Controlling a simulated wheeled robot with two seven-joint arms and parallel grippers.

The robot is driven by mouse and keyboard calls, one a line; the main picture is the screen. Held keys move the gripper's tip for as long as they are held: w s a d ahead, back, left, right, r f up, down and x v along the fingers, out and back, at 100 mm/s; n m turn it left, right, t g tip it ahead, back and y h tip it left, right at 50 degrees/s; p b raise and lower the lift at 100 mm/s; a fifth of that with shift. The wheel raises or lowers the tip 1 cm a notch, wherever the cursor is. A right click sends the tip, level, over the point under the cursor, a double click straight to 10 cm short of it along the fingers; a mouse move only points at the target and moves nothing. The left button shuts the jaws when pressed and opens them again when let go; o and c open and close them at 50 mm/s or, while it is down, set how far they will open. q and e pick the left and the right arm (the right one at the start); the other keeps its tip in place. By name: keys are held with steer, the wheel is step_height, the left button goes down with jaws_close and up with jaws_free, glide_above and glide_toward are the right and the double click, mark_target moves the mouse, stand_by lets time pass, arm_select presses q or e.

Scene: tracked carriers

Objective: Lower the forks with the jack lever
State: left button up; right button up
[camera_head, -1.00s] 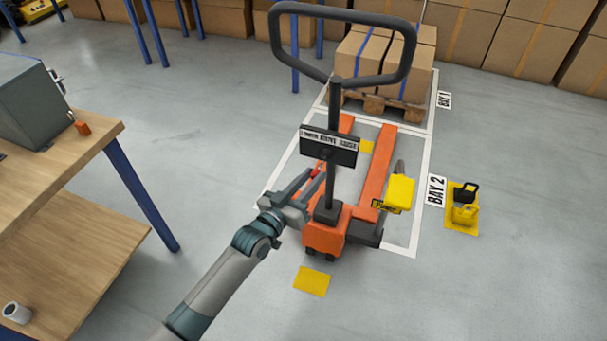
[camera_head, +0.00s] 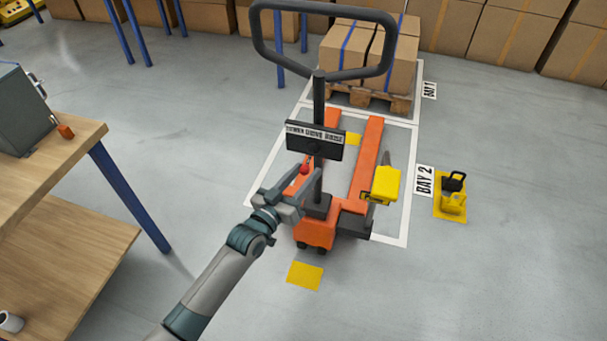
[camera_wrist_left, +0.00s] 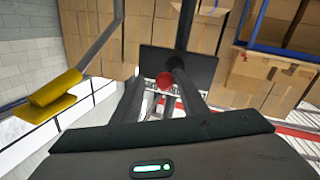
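The orange pallet jack (camera_head: 316,229) stands in bay 2, with a tall dark loop handle (camera_head: 319,75). Its forks (camera_head: 366,160) point away, and their height off the floor is hard to judge. A black plate (camera_head: 314,151) with a white worded strip sits on the handle post. The jack lever shows as a red knob (camera_head: 304,168) just under the plate, also seen in the left wrist view (camera_wrist_left: 164,80). My left gripper (camera_head: 299,177) is open, its fingers apart at either side of the knob; contact is unclear. My right gripper is out of view.
A yellow block (camera_head: 383,184) on a grey bar is right of the post. A yellow-and-black item (camera_head: 453,196) stands on a floor mat further right. A loaded pallet (camera_head: 370,99) is behind the forks. A wooden table (camera_head: 60,165) is at left.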

arm_select(q)
steer(key=shift+a, duration=0.15)
steer(key=shift+s+a, duration=0.3)
steer(key=shift+s, duration=0.25)
steer(key=b+v, duration=0.1)
steer(key=v, duration=1.5)
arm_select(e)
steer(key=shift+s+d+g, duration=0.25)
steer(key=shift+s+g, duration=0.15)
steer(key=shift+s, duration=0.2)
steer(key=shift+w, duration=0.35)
